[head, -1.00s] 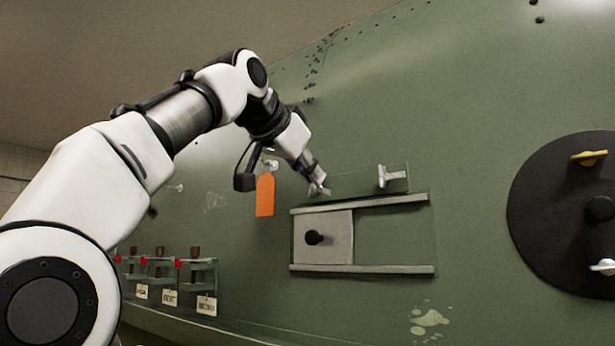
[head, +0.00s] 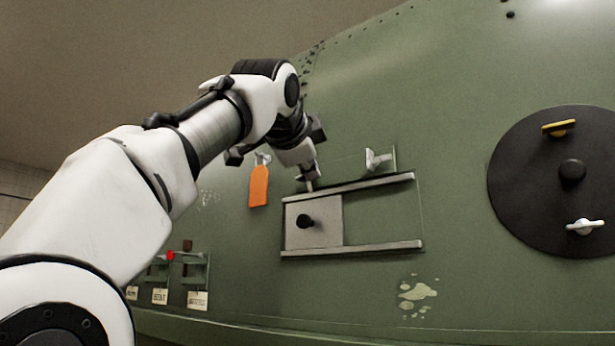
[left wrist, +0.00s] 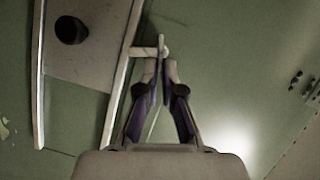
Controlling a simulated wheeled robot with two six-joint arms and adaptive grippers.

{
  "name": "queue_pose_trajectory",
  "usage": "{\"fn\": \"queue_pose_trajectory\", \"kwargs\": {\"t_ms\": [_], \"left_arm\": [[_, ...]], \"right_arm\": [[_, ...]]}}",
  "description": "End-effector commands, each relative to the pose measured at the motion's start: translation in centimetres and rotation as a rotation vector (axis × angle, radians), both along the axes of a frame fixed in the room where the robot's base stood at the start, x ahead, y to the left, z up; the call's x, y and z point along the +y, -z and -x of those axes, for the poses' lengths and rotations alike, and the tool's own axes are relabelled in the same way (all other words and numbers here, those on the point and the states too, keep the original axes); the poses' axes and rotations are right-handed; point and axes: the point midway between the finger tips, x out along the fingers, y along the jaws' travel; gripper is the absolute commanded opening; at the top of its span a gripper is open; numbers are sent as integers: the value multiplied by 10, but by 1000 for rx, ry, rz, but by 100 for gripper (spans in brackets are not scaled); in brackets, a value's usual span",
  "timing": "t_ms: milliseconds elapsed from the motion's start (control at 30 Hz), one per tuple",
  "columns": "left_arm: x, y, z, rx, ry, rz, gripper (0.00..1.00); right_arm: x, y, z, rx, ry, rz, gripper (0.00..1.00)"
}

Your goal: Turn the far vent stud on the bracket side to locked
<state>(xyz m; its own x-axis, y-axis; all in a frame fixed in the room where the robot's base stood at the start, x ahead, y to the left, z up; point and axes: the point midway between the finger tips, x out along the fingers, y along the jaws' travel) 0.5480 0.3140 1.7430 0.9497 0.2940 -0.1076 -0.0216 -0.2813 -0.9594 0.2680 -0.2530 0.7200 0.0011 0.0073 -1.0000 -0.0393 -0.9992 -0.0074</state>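Two pale winged studs sit above the upper rail of the vent on the green fuselage skin. The right stud (head: 377,160) stands clear on a small plate, its wing upright. The left stud is mostly hidden behind my left gripper (head: 308,184) in the head view. In the left wrist view that stud (left wrist: 143,51) shows as a pale bar beside the rail, right at the fingertips. My left fingers (left wrist: 162,62) are drawn close together on its wing. Its exact angle is hard to read. My right gripper is not in view.
The vent's sliding plate (head: 328,222) with a black knob (head: 305,221) sits between two rails (head: 375,249). An orange tag (head: 259,186) hangs left of my gripper. A black disc (head: 535,190) with yellow and white handles is at right. Labelled brackets (head: 192,272) stand low at left.

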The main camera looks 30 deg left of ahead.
Motion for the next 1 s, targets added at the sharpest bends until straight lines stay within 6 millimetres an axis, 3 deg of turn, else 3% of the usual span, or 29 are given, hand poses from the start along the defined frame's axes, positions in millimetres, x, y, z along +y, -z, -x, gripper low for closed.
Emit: {"fn": "queue_pose_trajectory", "kwargs": {"t_ms": [100, 400, 1000], "left_arm": [[-1, 6, 0, -10, 0, -93, 0], [-1, 7, 0, -23, 0, -252, 0], [-1, 6, 0, -27, 0, -303, 0]], "right_arm": [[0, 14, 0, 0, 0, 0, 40], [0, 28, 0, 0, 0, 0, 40], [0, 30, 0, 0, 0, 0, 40]]}}
